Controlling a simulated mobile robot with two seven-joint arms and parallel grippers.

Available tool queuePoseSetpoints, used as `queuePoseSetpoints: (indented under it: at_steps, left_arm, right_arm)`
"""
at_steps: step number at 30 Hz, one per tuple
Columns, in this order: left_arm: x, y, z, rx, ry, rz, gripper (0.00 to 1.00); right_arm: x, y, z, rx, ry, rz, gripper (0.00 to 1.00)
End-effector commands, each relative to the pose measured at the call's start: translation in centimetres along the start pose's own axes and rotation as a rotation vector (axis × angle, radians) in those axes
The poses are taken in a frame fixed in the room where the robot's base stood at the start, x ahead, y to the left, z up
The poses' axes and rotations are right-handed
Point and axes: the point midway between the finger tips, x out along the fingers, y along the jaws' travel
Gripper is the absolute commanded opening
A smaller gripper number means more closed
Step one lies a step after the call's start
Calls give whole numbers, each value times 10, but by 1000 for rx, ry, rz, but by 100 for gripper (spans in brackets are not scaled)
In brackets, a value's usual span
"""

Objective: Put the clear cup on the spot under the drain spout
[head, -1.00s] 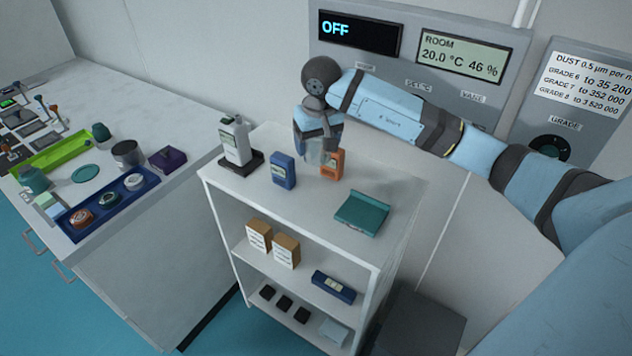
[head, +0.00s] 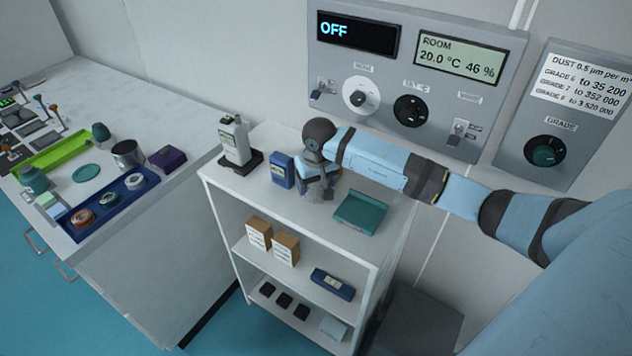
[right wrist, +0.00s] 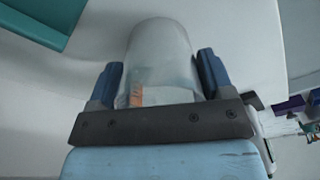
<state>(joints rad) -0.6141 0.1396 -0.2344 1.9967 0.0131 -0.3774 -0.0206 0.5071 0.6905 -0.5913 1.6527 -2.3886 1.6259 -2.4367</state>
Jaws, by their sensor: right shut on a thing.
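My right gripper (head: 316,182) is low over the top of the white shelf unit (head: 290,205), between a blue box and a teal case. In the right wrist view its two blue fingers (right wrist: 160,84) are shut on the sides of a clear cup (right wrist: 160,50). In the head view the cup (head: 320,195) shows only faintly below the fingers. I cannot tell whether it touches the shelf top. An orange patch shows through the cup in the wrist view. I cannot make out a drain spout or a spot under it. My left gripper is out of view.
On the shelf top are a white bottle (head: 235,140) on a dark tray, the blue box (head: 282,170) and the teal case (head: 361,210). A wall panel (head: 415,75) with knobs stands behind. A bench (head: 150,235) with a blue tray (head: 112,215) is at left.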

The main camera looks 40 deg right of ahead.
Motion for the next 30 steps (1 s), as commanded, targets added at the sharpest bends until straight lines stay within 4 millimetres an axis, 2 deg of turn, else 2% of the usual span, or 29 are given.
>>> queuePoseSetpoints:
  at_steps: [6,7,9,10,20,23,30]
  left_arm:
    - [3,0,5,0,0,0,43]
    - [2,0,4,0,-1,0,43]
    - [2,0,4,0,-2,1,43]
    - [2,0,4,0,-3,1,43]
    - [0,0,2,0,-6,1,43]
    - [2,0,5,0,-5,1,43]
    - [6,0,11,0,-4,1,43]
  right_arm:
    - [5,0,1,-1,0,0,51]
    - [4,0,1,0,-1,0,81]
    - [3,0,1,0,-1,0,97]
    - [3,0,1,0,-1,0,100]
    - [-4,0,0,0,0,0,100]
    - [-18,1,-1,0,3,1,100]
    - [-70,1,-1,-1,4,2,100]
